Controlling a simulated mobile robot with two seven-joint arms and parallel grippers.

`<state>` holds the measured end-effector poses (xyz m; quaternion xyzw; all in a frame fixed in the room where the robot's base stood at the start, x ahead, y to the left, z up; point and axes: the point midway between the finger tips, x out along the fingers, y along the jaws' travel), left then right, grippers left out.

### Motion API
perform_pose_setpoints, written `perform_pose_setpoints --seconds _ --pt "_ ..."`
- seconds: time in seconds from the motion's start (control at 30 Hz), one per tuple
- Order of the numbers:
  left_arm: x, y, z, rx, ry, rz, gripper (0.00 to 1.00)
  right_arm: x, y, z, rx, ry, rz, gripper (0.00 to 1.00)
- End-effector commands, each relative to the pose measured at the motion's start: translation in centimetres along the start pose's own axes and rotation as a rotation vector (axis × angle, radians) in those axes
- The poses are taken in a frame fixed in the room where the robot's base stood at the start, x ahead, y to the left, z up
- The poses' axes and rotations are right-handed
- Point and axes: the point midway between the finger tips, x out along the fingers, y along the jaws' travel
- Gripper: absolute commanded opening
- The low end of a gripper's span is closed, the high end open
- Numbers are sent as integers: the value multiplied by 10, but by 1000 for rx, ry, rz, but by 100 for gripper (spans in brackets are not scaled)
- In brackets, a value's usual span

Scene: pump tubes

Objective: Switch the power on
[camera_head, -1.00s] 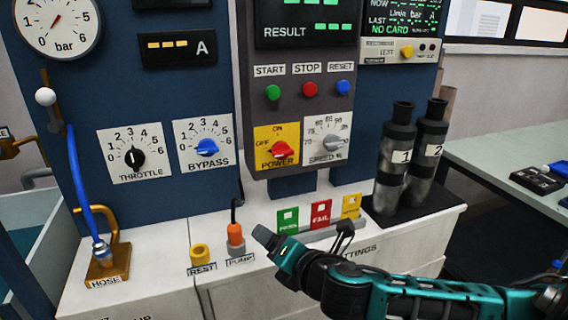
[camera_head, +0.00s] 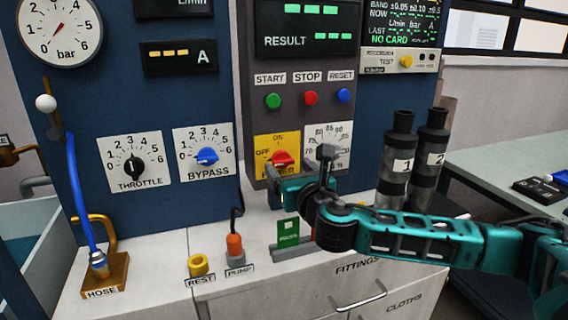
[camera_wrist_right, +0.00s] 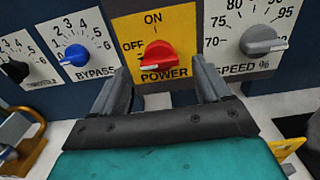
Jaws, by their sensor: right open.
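The red power knob (camera_head: 282,158) sits on a yellow plate marked ON at the top and OFF at the left. It also shows in the right wrist view (camera_wrist_right: 158,54), with its grip lying roughly sideways, not turned up toward ON. My right gripper (camera_head: 301,168) is just in front of the knob. In the right wrist view its two fingers (camera_wrist_right: 162,84) are apart, below the knob's left and right sides, with nothing between them. I see no contact with the knob. My gripper covers part of the POWER label in the head view. My left gripper is out of view.
The grey speed knob (camera_wrist_right: 263,40) is close on the right, the blue bypass knob (camera_head: 207,156) on the left. Start (camera_head: 272,101), stop (camera_head: 310,98) and reset (camera_head: 344,96) buttons are above. Two numbered cylinders (camera_head: 397,165) stand behind my right arm. The displays are lit.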

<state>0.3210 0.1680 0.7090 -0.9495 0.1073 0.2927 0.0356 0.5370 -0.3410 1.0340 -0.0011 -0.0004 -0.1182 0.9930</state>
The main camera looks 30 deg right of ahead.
Motion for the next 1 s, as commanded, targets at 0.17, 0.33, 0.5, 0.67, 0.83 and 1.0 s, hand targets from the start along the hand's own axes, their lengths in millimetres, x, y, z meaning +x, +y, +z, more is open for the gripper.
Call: perform_pose_setpoints --seconds 0.17,0.33,0.5,0.67,0.83,1.0 --pt "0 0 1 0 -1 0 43 25 0 0 2 1 -1 77" --pt "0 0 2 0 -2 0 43 37 0 -1 1 1 0 77" --pt "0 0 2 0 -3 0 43 39 0 0 1 2 2 77" --pt "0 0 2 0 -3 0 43 39 0 -1 1 2 1 77" --pt "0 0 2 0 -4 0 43 39 0 -1 1 2 1 60" --pt "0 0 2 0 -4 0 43 38 0 -1 1 2 1 44"
